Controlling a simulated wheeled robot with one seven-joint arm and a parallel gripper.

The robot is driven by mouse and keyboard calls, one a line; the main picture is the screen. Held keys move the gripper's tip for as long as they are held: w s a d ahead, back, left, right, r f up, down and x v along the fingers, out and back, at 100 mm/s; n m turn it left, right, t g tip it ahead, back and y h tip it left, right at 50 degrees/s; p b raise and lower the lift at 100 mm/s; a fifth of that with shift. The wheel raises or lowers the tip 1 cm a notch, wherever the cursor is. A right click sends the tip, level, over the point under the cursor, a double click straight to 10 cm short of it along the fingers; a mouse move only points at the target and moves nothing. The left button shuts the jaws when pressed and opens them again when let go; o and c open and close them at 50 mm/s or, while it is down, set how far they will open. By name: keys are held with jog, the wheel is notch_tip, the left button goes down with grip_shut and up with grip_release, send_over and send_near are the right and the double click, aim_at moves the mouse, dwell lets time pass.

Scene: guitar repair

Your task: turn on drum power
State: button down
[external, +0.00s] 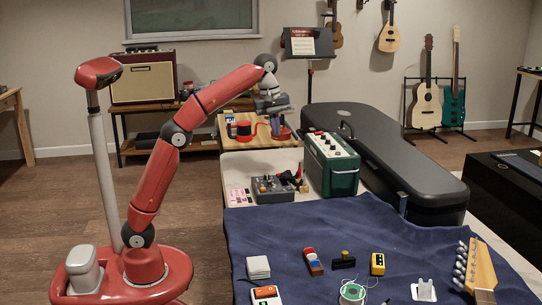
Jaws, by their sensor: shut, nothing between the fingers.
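My gripper (275,123) points down at the end of my raised red arm, over the wooden board (262,140) at the far left of the workbench. The jaws are small in this view and look shut, with nothing visible between them. A small red and dark device (282,134) sits on the board just under the fingers. I cannot tell whether they touch it. A dark round piece with red (243,130) stands to its left. I cannot make out which part is the drum or its power switch; the gripper partly hides this spot.
A green amplifier (331,163) stands close to the right of the gripper, and a black guitar case (400,165) lies behind it. A grey box with knobs (273,188) is in front. Small items and a guitar headstock (479,266) lie on the blue cloth (390,232).

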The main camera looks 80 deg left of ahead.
aim_at(281, 174)
jog(key=f+b, duration=0.1)
jog(key=f, duration=0.3)
jog(key=w+f+b, duration=0.1)
jog(key=f+b, duration=0.1)
jog(key=f, duration=0.3)
jog(key=w+f+b, duration=0.1)
jog(key=f+b, duration=0.1)
jog(key=f, duration=0.2)
jog(key=shift+f, duration=0.25)
jog(key=shift+w+f, duration=0.1)
jog(key=shift+f, duration=0.1)
